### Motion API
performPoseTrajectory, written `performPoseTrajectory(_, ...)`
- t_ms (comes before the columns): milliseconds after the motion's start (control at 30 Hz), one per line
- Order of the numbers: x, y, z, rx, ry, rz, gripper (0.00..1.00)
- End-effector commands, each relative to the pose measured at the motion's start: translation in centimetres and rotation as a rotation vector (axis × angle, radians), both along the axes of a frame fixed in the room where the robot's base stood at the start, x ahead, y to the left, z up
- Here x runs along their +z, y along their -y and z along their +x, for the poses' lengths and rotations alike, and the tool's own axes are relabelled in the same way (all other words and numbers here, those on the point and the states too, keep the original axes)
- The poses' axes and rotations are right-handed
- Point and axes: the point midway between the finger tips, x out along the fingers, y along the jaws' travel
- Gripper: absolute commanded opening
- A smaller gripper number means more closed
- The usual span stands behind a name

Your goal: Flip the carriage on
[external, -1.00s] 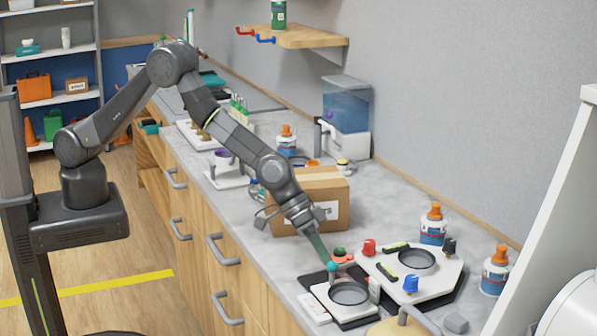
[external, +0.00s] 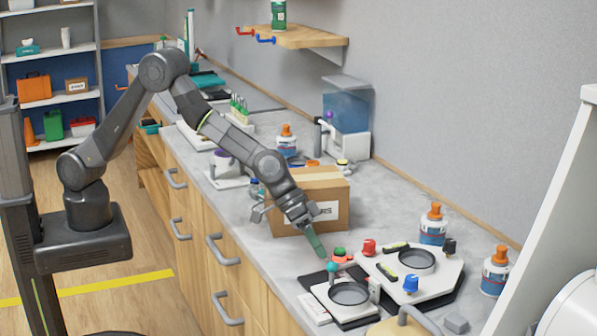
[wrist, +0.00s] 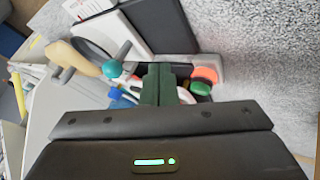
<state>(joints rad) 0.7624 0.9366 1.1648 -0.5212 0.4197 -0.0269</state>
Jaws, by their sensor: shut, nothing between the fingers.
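A small white device (external: 345,316) with a dark-rimmed round dish sits on a dark mat at the counter's front edge. A lever with a teal ball knob (external: 333,267) stands at its back left; the knob also shows in the wrist view (wrist: 114,68). A green button (external: 340,252) and a red-orange part (wrist: 205,74) are beside the lever. I cannot tell which part is the carriage. My gripper (external: 322,254) has green fingers, shut and empty, just above and behind the knob. In the wrist view the fingers (wrist: 158,84) point between the knob and the red-orange part.
A cardboard box (external: 312,200) stands close behind my gripper. A larger white device (external: 425,280) with red, blue and black knobs is to the right. Orange-capped bottles (external: 433,224) stand near the wall. A tan handle (external: 402,322) is at the front.

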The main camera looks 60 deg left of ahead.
Motion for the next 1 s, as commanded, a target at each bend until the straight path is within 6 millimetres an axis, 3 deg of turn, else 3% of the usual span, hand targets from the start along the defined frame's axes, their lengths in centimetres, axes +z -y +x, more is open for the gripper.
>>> performPoseTrajectory(100,2.0,-1.1,-0.7,0.000,0.004,-0.004,0.00)
performPoseTrajectory(500,6.6,-4.4,-2.6,-0.002,0.002,-0.002,0.00)
performPoseTrajectory(1000,7.4,-5.1,-3.0,-0.002,0.001,0.000,0.00)
